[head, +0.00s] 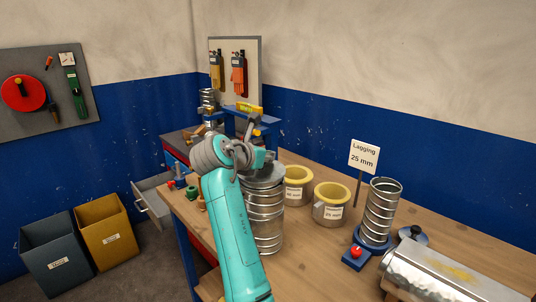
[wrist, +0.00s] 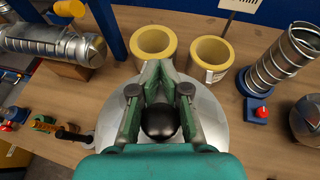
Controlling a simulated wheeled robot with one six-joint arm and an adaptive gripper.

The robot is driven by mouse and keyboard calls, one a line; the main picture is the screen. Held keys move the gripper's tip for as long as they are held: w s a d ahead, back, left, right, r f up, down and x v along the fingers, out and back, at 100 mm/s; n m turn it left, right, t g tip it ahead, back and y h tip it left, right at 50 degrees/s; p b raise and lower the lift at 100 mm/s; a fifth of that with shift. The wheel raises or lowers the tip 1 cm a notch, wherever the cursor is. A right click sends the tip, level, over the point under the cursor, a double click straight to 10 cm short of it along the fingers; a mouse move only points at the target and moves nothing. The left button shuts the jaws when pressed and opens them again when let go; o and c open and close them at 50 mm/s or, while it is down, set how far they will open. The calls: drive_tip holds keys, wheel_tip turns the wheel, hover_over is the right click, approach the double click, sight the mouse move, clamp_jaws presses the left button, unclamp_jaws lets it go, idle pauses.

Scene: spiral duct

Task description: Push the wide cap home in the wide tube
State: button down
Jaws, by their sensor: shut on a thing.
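The wide cap is a silver disc (wrist: 216,116) with a round black knob (wrist: 159,121). My gripper (wrist: 160,108) is shut on the knob, with one finger on each side. In the head view the cap (head: 266,179) lies level at the top of the wide tube (head: 265,222), an upright ribbed silver spiral duct on the bench. My gripper (head: 262,160) is above it there, partly hidden by my arm. I cannot tell how deep the cap sits in the tube. In the wrist view the cap hides the tube.
Two yellow-lined lagging rings (head: 297,186) (head: 331,204) stand close to the tube's right. Further right are a narrow spiral tube (head: 381,212) on a blue base with a red button (head: 356,251), a smaller cap (head: 412,236) and a lying silver duct (head: 450,275). Bare wood lies in front.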

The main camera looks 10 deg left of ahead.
drive_tip(key=shift+f, duration=0.95)
drive_tip(key=c, duration=1.1)
unclamp_jaws()
drive_tip(key=v, duration=1.2)
